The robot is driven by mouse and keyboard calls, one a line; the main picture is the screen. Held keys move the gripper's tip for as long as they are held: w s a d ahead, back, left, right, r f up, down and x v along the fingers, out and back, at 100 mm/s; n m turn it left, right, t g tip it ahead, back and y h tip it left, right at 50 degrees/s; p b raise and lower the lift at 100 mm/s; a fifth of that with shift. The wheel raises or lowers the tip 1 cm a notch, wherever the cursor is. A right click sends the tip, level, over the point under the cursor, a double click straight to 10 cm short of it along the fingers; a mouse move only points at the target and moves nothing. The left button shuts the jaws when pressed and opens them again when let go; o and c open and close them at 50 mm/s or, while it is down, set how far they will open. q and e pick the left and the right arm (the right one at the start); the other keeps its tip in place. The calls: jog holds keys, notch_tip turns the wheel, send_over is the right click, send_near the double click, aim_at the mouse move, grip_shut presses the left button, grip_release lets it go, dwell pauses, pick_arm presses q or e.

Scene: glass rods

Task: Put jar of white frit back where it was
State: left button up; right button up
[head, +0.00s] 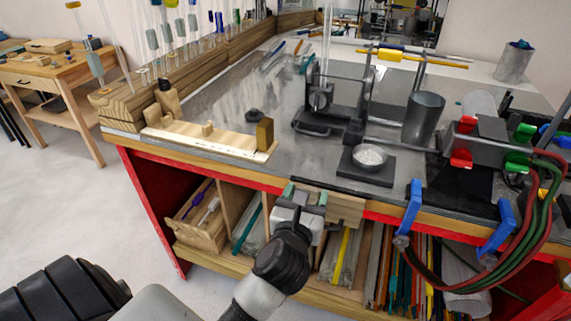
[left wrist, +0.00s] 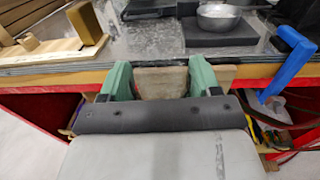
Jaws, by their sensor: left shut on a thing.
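My left gripper (head: 305,196) is at the bench's front edge, with its green fingers apart around something. It also shows in the left wrist view (left wrist: 161,80), where a brownish, wood-coloured surface fills the gap. I cannot tell whether this is the held thing or the wooden block (head: 345,208) on the bench edge behind it. No jar of white frit is plainly seen. A small metal bowl of white grains (head: 369,157) sits on a dark square pad (head: 362,172), beyond the gripper to the right. The bowl also shows in the left wrist view (left wrist: 217,18). My right gripper is out of view.
A pale wooden jig (head: 205,141) lies at the bench's left. A black metal stand (head: 322,112), a dark cup (head: 423,117) and a torch with hoses (head: 480,150) stand farther back and right. Blue clamps (head: 411,206) grip the front edge. Rods fill the shelf below.

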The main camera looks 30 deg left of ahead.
pick_arm(q)
jog(key=w+a+r+n+g+y+b, duration=0.35)
jog(key=w+r+y, duration=0.25)
jog(key=w+r, duration=0.6)
jog(key=shift+n+t, duration=0.25)
jog(key=shift+t, duration=0.1)
jog(key=a+f, duration=0.3)
jog(key=w+a+f+p, duration=0.1)
jog(key=a+f, duration=0.2)
jog(key=a, duration=0.1)
jog(key=w+a+f+p, duration=0.1)
jog(key=a+f, duration=0.2)
jog(key=f, duration=0.1)
jog(key=shift+a, duration=0.3)
jog(key=shift+f, duration=0.4)
jog(key=o, duration=0.8)
jog(key=shift+f, duration=0.15)
